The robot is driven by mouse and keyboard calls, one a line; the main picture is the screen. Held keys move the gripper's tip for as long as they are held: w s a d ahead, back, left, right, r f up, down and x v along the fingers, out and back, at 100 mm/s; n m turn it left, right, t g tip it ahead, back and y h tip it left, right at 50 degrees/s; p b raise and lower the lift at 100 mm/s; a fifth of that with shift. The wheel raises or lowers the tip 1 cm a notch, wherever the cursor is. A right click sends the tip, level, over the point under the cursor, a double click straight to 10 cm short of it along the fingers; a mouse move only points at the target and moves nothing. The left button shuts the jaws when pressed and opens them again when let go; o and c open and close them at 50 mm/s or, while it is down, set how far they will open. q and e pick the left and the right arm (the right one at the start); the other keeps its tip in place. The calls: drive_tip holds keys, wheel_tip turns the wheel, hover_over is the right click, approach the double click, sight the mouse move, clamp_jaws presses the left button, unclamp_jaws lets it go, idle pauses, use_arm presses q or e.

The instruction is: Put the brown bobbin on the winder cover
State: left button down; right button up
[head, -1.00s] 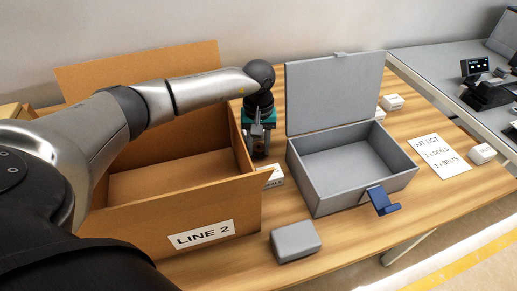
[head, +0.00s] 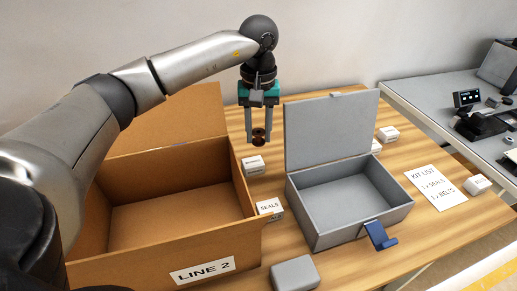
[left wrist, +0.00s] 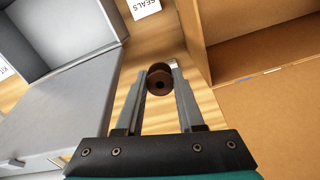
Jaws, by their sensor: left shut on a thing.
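My left gripper (head: 259,134) is shut on the brown bobbin (head: 259,141) and holds it above the wooden table, between the cardboard box and the grey metal box. In the left wrist view the brown bobbin (left wrist: 159,82) sits between the fingertips, its round end with a dark centre hole facing the camera. The winder cover cannot be made out for certain; dark equipment (head: 482,124) stands on the grey bench at the right. My right gripper is not in view.
The cardboard box (head: 160,259) marked LINE 2 stands open at left. A grey block (head: 295,274) is at the front.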

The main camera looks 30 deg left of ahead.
sight(259, 132)
use_arm(q)
wheel_tip(259, 132, up, 3)
drive_tip(key=shift+f, duration=0.1)
drive_tip(key=shift+d, duration=0.1)
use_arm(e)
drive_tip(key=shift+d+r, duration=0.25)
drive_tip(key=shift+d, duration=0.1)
use_arm(q)
drive_tip(key=s+d+f+m, duration=0.1)
drive_tip(key=s+d+m, duration=0.6)
drive_tip(key=s+d, duration=0.4)
drive_tip(key=shift+s+d, duration=0.3)
drive_tip(key=shift+d, duration=0.25)
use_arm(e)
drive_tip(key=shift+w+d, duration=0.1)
use_arm(q)
drive_tip(key=shift+f, duration=0.1)
